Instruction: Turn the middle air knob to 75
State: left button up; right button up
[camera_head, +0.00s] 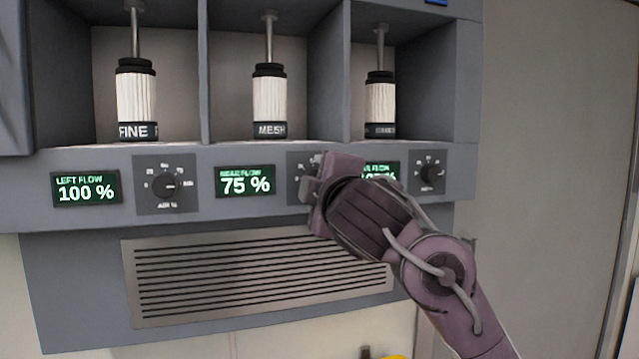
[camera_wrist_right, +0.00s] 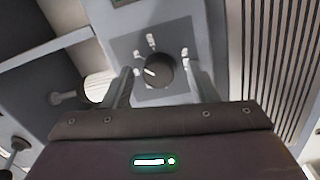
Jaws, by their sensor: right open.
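The middle air knob (camera_wrist_right: 157,72) is a round black dial with a white pointer mark on a dark square plate, seen in the right wrist view. In the head view my right gripper hides the knob, and only the left part of its plate (camera_head: 298,180) shows. The middle display (camera_head: 245,181) reads 75 %. My right gripper (camera_wrist_right: 160,82) is open, with one finger on each side of the knob; I cannot tell whether either finger touches it. In the head view the right gripper (camera_head: 318,190) is at the panel. My left gripper is not in view.
The left display (camera_head: 86,189) reads 100 %, beside the left knob (camera_head: 168,186). The right display (camera_head: 381,171) is partly hidden by my right arm; the right knob (camera_head: 430,174) is clear. White cylinders stand in the bays above. A slatted vent (camera_head: 200,285) lies below.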

jog(key=shift+s, duration=0.15)
jog(key=b+v, duration=0.1)
jog(key=v, duration=0.6)
jog(key=shift+s, duration=0.25)
jog(key=shift+d, duration=0.15)
